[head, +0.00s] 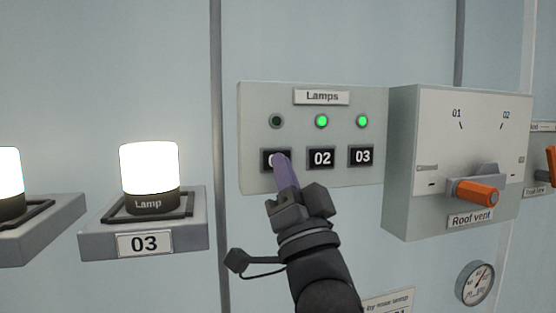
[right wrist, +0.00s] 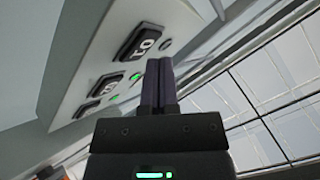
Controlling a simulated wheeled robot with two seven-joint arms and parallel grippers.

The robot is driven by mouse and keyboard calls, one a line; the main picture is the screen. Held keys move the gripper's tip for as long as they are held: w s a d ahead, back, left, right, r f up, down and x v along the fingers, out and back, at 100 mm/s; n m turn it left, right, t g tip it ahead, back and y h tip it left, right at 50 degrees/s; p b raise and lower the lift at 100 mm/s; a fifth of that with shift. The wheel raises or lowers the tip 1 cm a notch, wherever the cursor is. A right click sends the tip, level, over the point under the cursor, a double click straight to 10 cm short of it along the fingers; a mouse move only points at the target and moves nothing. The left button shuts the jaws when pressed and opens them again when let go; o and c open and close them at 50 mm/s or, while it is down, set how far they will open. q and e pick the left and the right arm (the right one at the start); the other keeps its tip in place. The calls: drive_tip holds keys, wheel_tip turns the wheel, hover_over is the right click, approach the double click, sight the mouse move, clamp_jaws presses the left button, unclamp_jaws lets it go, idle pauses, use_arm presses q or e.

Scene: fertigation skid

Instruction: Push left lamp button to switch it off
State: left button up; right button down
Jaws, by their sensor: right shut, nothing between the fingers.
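The grey Lamps panel (head: 246,108) carries three black buttons in a row. The left button 01 (head: 266,160) is partly hidden by my right gripper (head: 281,161), whose purple fingers are shut and empty with tips over it. Button 02 (head: 321,158) and button 03 (head: 360,156) are uncovered. The indicator above 01 (head: 277,121) is dark; those above 02 (head: 321,121) and 03 (head: 362,121) glow green. In the right wrist view the shut fingers (right wrist: 158,75) are close beside button 01 (right wrist: 142,43); I cannot tell whether they touch it. My left gripper is not in view.
Lamp 03 (head: 149,168) glows white on its bracket at left; another lit lamp (head: 10,185) is cut by the left edge. A Roof vent box (head: 430,130) with an orange-tipped handle (head: 474,192) projects right of the panel. A gauge (head: 474,283) sits below it.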

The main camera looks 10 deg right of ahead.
drive_tip(key=s+p, duration=0.1)
drive_tip(key=s, duration=0.5)
drive_tip(key=shift+d, duration=0.15)
